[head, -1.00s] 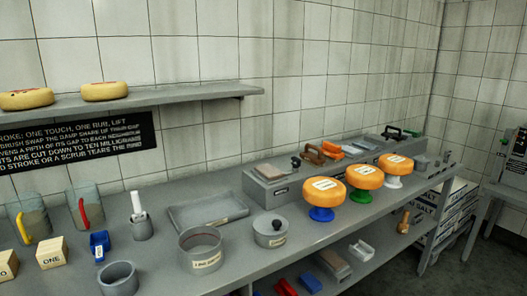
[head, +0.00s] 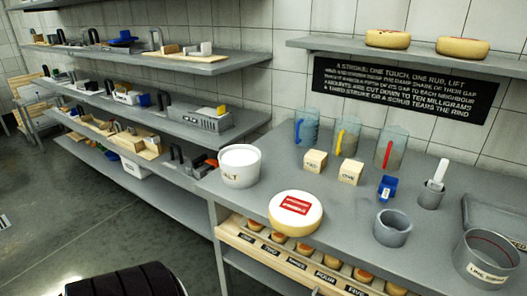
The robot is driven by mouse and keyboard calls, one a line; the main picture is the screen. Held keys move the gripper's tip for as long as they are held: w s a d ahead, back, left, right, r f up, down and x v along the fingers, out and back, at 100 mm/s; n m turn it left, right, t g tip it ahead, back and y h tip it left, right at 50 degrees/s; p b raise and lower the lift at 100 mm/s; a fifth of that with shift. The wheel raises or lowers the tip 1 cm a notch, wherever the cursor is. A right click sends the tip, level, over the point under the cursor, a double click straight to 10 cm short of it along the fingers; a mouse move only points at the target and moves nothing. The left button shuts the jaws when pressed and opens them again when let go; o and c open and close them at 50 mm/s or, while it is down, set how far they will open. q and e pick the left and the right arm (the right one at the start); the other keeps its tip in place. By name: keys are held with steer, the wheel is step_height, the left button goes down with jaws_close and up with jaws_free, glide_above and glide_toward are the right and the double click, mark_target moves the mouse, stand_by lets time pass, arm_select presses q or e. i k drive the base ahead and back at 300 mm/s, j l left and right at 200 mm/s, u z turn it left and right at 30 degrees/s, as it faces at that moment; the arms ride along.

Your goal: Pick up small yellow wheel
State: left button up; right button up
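A pale yellow cheese wheel (head: 309,221) with a red label lies flat at the front left of the grey table. Several much smaller wheels with yellow to orange tops sit in a wooden rack (head: 262,262) under the tabletop, behind number labels such as TWO and FIVE. Two more yellow wheels lie on the wall shelf at the upper right, one on the left (head: 387,40) and one on the right (head: 462,48). I cannot tell which of these is the small yellow wheel. Neither of my grippers is in view.
A white salt tub (head: 239,167) stands beside the labelled wheel. Two wooden blocks, handled clear jugs, a blue scoop (head: 388,188) and a grey cup (head: 392,228) stand behind and right of it. Crowded shelves (head: 190,123) line the left wall. The floor (head: 90,225) at left is open.

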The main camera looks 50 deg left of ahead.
mark_target(292, 213)
steer(key=u, duration=1.4)
